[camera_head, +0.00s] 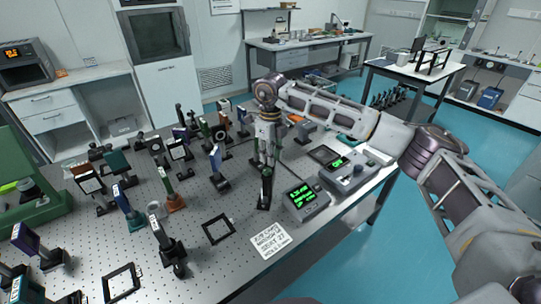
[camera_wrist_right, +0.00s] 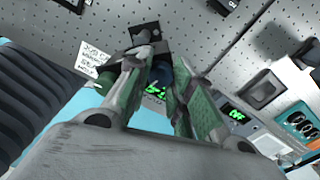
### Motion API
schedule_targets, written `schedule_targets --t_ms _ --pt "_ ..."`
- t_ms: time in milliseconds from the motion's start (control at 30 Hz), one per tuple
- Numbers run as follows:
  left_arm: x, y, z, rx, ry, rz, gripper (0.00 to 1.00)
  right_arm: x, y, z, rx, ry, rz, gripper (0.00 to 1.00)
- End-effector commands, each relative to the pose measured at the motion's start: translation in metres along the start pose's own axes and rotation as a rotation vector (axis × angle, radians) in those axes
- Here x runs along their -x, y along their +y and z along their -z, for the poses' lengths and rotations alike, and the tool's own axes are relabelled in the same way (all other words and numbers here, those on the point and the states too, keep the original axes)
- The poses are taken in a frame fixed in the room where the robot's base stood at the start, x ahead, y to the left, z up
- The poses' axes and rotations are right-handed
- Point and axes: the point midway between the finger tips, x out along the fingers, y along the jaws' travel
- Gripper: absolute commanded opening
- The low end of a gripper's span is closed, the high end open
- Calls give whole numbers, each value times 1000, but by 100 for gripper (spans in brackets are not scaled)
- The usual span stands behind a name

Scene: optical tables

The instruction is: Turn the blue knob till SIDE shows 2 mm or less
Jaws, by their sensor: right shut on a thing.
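My right gripper (camera_head: 266,163) points down over the optical table (camera_head: 225,262), at the top of a dark upright mount (camera_head: 265,190). In the right wrist view its green-padded fingers (camera_wrist_right: 161,82) are closed around a dark blue part, which looks like the blue knob (camera_wrist_right: 161,74). The fingers hide most of the knob, and it cannot be made out in the head view. A grey readout box (camera_head: 308,199) with green digits stands just right of the mount. Its text is too small to read surely. My left gripper is not in view.
A second grey box (camera_head: 345,175) with a green display stands further right, near the table edge. A white printed card (camera_head: 270,241) and a black square frame (camera_head: 218,229) lie in front. Several optic mounts crowd the table's left and middle.

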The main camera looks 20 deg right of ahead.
Motion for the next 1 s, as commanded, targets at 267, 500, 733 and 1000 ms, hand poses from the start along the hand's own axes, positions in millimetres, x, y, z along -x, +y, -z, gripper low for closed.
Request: schedule_targets --t_ms 267,500,733,1000 --pt "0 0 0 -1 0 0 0 0 0 0 -1 0 1 44" --pt "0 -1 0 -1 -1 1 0 0 0 0 -1 0 0 45" --pt "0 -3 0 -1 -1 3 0 4 0 0 -2 -1 1 45" --pt "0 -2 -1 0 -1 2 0 29 0 0 -1 -2 1 45"
